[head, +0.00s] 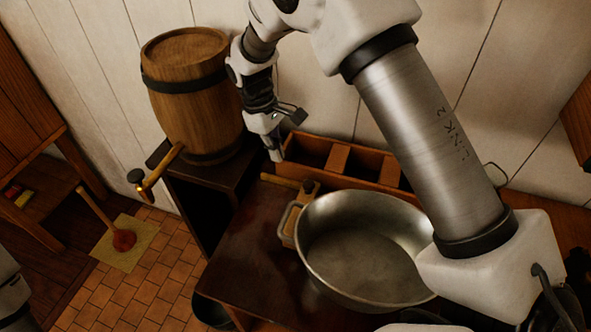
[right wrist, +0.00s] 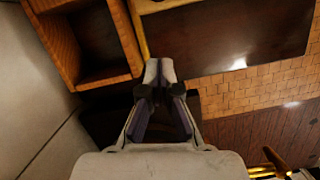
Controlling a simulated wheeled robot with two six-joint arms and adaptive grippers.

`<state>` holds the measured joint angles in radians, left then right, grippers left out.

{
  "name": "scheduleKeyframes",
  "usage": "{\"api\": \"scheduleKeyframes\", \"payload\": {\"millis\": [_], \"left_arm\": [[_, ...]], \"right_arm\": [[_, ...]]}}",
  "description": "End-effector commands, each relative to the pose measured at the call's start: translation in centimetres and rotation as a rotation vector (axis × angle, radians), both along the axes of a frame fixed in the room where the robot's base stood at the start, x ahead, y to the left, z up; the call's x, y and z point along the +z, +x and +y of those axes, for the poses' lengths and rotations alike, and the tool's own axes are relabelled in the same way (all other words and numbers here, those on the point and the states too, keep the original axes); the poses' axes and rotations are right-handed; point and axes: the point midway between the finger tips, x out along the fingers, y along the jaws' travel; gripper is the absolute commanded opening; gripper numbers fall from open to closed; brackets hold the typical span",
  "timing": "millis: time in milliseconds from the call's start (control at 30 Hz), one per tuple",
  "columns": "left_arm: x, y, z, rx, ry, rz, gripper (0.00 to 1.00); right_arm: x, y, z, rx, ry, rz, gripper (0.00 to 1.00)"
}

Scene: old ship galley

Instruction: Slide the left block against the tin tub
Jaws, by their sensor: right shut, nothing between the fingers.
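The tin tub (head: 365,293) is a wide round metal basin on the dark table (head: 243,262). A small tan wooden block (head: 288,226) with a dark fitting at its far end sits at the tub's left side. It looks very close to the rim; I cannot tell whether they touch. No second block is clear to me. My right gripper (head: 278,157) points down, shut and empty, behind and left of the block, by the left end of the wooden box. The right wrist view also shows its closed fingertips (right wrist: 160,72). My left gripper is out of view.
A divided wooden box (head: 372,185) stands along the wall behind the tub. The table's front left is clear.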

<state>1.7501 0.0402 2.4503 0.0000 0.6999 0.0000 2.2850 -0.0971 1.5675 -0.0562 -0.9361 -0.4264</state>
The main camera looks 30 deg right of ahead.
Motion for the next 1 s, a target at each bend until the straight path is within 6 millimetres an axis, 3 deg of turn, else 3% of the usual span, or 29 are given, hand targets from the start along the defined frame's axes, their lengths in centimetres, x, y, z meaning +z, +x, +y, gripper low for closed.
{"api": "scheduleKeyframes", "payload": {"millis": [233,433,867,1000], "left_arm": [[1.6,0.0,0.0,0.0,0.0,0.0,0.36],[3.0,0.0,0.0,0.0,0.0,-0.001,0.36],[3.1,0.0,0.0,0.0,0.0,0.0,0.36],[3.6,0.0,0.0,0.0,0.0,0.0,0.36]], "right_arm": [[-5.1,-1.3,-0.7,0.0,0.0,0.004,0.0],[-4.6,-4.0,-2.3,0.0,0.002,0.001,0.0],[-4.9,-4.6,-2.7,0.001,0.002,-0.001,0.0],[-4.7,-5.7,-3.5,0.001,0.001,0.001,0.0]]}}
